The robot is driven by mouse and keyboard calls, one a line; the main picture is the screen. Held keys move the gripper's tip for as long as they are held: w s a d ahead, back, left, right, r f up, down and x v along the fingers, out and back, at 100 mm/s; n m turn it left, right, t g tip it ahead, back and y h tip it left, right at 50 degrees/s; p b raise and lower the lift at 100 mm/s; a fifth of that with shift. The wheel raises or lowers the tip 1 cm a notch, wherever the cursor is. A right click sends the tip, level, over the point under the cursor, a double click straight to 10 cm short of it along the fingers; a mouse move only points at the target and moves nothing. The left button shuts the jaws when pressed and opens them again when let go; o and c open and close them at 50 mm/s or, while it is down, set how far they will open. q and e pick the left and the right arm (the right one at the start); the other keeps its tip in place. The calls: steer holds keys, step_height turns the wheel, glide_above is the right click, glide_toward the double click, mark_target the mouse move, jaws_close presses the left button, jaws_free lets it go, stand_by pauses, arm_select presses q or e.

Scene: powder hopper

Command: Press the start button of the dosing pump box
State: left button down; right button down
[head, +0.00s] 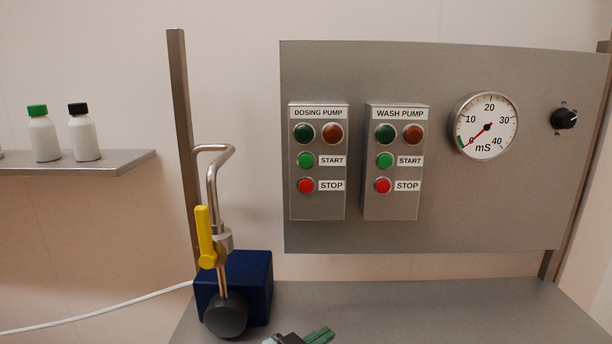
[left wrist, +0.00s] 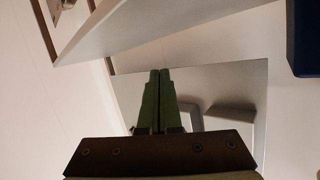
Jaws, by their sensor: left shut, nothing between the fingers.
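The dosing pump box (head: 318,205) is the left of two grey boxes on the upright steel panel in the head view. Its green START button (head: 306,160) sits above its red STOP button (head: 306,186). A dark green lamp (head: 304,133) and a brownish-red lamp (head: 332,133) are above them, both looking unlit. My left gripper (head: 322,335) shows at the bottom edge of the head view, low in front of the panel and well below the button. Its green fingers are shut and empty in the left wrist view (left wrist: 158,72). My right gripper is not in view.
The similar wash pump box (head: 391,208) is just right. A gauge (head: 485,126) and black knob (head: 565,119) are farther right. A blue pump body (head: 259,283), bent metal pipe and yellow lever (head: 205,236) stand left of the boxes. A shelf (head: 110,166) holds bottles.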

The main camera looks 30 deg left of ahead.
arm_select(q)
steer(key=a+r+t, duration=0.2)
steer(key=r+t, duration=0.1)
steer(key=r, duration=0.6)
steer(key=w+a+r+t+b, duration=0.1)
steer(key=r+t, duration=0.2)
steer(key=r, duration=0.6)
steer(key=a+r+m+t, duration=0.1)
steer(key=a+r+t, duration=0.1)
steer(key=r, duration=0.7)
steer(key=shift+w+a+t+h+b, duration=0.3)
steer(key=shift+w+t, duration=0.05)
steer(key=shift+t, duration=0.25)
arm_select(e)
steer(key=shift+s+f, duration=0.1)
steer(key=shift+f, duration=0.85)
arm_select(q)
steer(key=shift+w, duration=0.1)
